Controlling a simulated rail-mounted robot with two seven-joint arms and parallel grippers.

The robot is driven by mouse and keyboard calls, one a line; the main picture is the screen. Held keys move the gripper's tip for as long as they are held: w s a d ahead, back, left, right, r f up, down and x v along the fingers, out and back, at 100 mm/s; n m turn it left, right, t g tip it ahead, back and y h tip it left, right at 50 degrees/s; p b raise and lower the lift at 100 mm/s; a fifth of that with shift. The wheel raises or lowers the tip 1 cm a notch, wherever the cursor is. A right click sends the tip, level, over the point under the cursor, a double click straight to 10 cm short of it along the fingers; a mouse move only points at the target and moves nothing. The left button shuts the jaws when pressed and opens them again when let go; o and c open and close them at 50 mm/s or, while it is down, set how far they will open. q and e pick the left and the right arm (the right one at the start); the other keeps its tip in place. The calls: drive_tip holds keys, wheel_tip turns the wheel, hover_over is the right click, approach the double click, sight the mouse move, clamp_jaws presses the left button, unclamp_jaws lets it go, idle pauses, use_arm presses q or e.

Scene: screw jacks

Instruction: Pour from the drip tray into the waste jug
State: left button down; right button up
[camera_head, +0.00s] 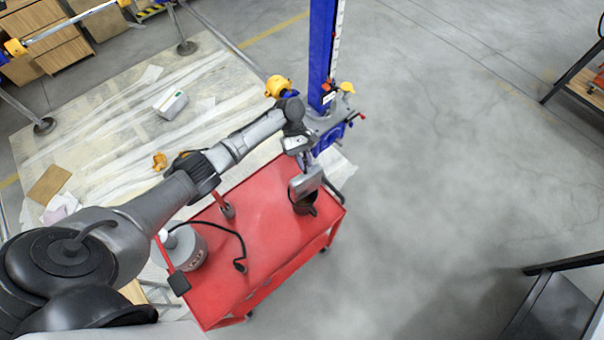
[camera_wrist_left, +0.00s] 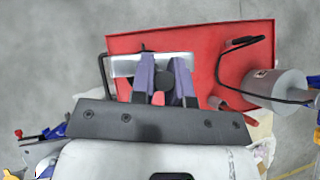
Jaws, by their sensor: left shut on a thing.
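My left gripper (camera_head: 303,168) comes in from the left over the far end of the red cart and is shut on a silver metal drip tray (camera_head: 307,183). In the head view the tray looks tilted, above a dark brown jug (camera_head: 306,207) standing on the cart. The tray hides part of the jug, including most of its mouth. In the left wrist view the tray (camera_wrist_left: 124,65) lies across the fingertips of the gripper (camera_wrist_left: 164,70). I cannot see any liquid or what the tray holds. My right gripper is not in view.
The red cart (camera_head: 258,225) carries a grey cylindrical canister (camera_head: 187,249) with a black hose (camera_head: 236,240) nearer me. A blue column (camera_head: 322,50) with a blue mechanism stands just beyond the cart.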

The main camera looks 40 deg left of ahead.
use_arm(q)
drive_tip(key=s+d+f+t+y+b, duration=0.1)
drive_tip(key=s+d+f+y, duration=0.1)
drive_tip(key=d+f+y, duration=0.4)
drive_tip(key=s+d+f+n+t+y+b, duration=0.1)
drive_tip(key=d+f+y, duration=0.5)
drive_tip(key=d, duration=0.7)
drive_tip(key=shift+s+d+t, duration=0.15)
drive_tip(key=shift+s+t, duration=0.35)
drive_tip(key=shift+s, duration=0.1)
drive_tip(key=shift+f, duration=0.1)
